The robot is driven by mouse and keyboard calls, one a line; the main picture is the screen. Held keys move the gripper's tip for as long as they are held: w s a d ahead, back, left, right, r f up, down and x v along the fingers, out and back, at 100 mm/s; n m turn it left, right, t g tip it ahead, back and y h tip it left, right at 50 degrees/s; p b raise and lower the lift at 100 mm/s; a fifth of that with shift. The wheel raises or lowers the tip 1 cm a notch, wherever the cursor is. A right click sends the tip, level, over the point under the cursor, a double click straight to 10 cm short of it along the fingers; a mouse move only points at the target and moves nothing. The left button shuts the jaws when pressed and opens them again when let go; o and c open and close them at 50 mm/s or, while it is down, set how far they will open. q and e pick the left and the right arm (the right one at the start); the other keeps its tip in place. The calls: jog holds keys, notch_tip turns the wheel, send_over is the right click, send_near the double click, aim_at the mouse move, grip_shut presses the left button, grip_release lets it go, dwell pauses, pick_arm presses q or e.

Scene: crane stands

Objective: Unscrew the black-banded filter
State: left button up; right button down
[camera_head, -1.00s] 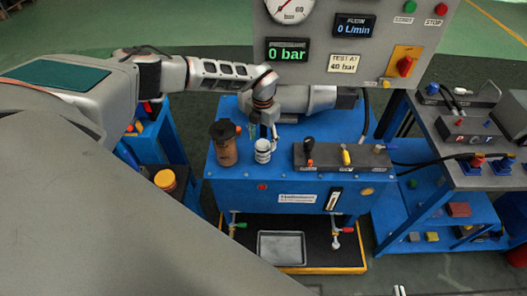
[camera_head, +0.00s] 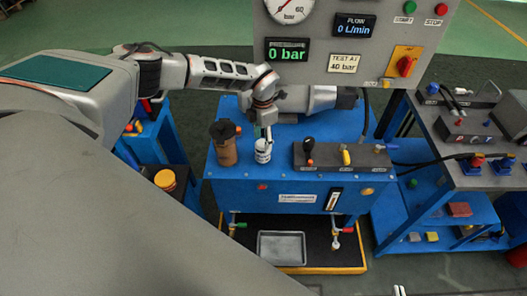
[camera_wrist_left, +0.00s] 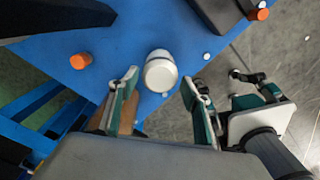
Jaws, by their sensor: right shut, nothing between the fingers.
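The filter (camera_head: 263,152) is a white canister with dark marking around its side, upright on the blue bench top. In the left wrist view its round white top (camera_wrist_left: 160,74) lies between and just beyond the fingertips. My left gripper (camera_head: 265,133) is above and close behind it. In the wrist view the left gripper (camera_wrist_left: 160,80) is open, a finger on each side of the filter, with gaps showing. Tips at the bottom edge of the head view appear to be my right gripper (camera_head: 399,290), shut and empty, far from the filter.
A brown canister with a dark top (camera_head: 227,151) stands left of the filter. A dark valve block with levers (camera_head: 330,157) is close on the right. A motor (camera_head: 310,99) lies behind. A metal tray (camera_head: 281,248) sits below in front.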

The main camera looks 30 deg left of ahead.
pick_arm(q)
jog(key=c, duration=0.7)
jog(key=shift+c, duration=0.5)
jog(key=shift+r, duration=0.15)
jog(key=shift+n, duration=2.2)
grip_shut()
jog(key=shift+n, duration=0.5)
